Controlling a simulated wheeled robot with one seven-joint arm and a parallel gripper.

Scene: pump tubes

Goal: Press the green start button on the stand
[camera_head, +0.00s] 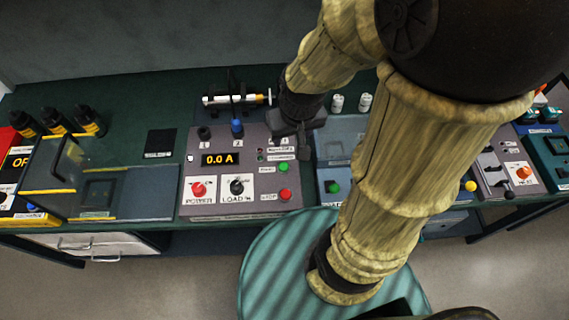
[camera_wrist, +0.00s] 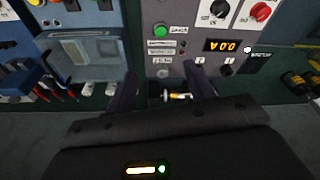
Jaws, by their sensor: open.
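A grey control panel (camera_head: 225,137) stands on the bench with a lit 0.0 A display. Its green button (camera_head: 283,167) is at the right side, beside a small label, above a red button (camera_head: 285,194). In the wrist view, which is upside down, the green button (camera_wrist: 159,30) shows unobstructed beyond the fingers. My gripper (camera_head: 291,146) hangs over the panel's back right part, behind the green button in the head view. In the wrist view my gripper (camera_wrist: 164,73) is open and empty, its two fingers apart. No contact with the button is visible.
A red knob (camera_head: 198,189) and a black knob (camera_head: 237,187) are on the panel's front. A blue-grey unit with another green button (camera_head: 332,187) stands right of it. A cylindrical device (camera_head: 235,99) lies behind the panel. Black bottles (camera_head: 57,121) stand at the left.

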